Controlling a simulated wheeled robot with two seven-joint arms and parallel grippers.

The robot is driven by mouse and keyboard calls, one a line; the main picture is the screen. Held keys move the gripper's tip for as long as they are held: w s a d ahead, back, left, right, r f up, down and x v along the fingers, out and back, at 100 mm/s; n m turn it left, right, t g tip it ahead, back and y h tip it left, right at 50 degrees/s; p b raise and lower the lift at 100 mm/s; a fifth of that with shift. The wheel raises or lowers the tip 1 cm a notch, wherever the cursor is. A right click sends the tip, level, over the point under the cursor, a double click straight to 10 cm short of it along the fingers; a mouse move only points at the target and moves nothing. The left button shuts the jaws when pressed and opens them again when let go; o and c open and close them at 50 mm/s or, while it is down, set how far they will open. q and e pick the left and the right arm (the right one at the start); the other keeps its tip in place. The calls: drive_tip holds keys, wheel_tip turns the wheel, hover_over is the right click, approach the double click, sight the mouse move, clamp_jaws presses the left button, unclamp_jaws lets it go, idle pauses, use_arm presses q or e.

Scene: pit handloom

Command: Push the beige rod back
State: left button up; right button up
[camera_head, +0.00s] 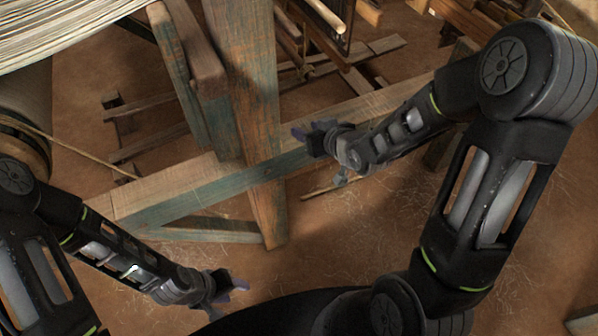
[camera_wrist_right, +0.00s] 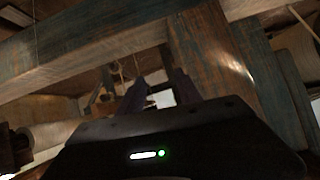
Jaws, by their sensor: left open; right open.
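A beige rod (camera_head: 327,14) with a rounded end shows at the top of the head view, among the loom's dark parts; its far end is cut off by the frame. My right gripper (camera_head: 303,140) is open and empty, in front of the blue-green wooden post and below the rod, apart from it. In the right wrist view its two fingers (camera_wrist_right: 160,95) stand apart with loom timber beyond; I cannot make out the rod there. My left gripper (camera_head: 238,284) is open and empty, low over the brown floor, far from the rod.
A worn blue-green post (camera_head: 245,80) and a long horizontal beam (camera_head: 165,190) stand before my arms. Pale warp threads (camera_head: 65,25) fill the top left. A thin stick (camera_head: 325,189) lies below the right gripper. The floor (camera_head: 350,240) between my arms is clear.

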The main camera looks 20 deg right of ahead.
drive_tip(key=s+a+f+m+g, duration=0.1)
drive_tip(key=s+a+f+g, duration=0.2)
drive_tip(key=f, duration=0.6)
drive_tip(key=shift+s+a+f, duration=0.3)
drive_tip(key=shift+s+a, duration=0.3)
drive_tip(key=shift+s, duration=0.6)
drive_tip(key=n+t+p, duration=0.3)
drive_tip(key=n+t, duration=0.1)
drive_tip(key=t, duration=0.6)
approach(342, 29)
drive_tip(key=w, duration=0.2)
drive_tip(key=w+a, duration=0.1)
drive_tip(key=w, duration=0.2)
drive_tip(key=shift+r, duration=0.15)
drive_tip(key=shift+w+d, duration=0.1)
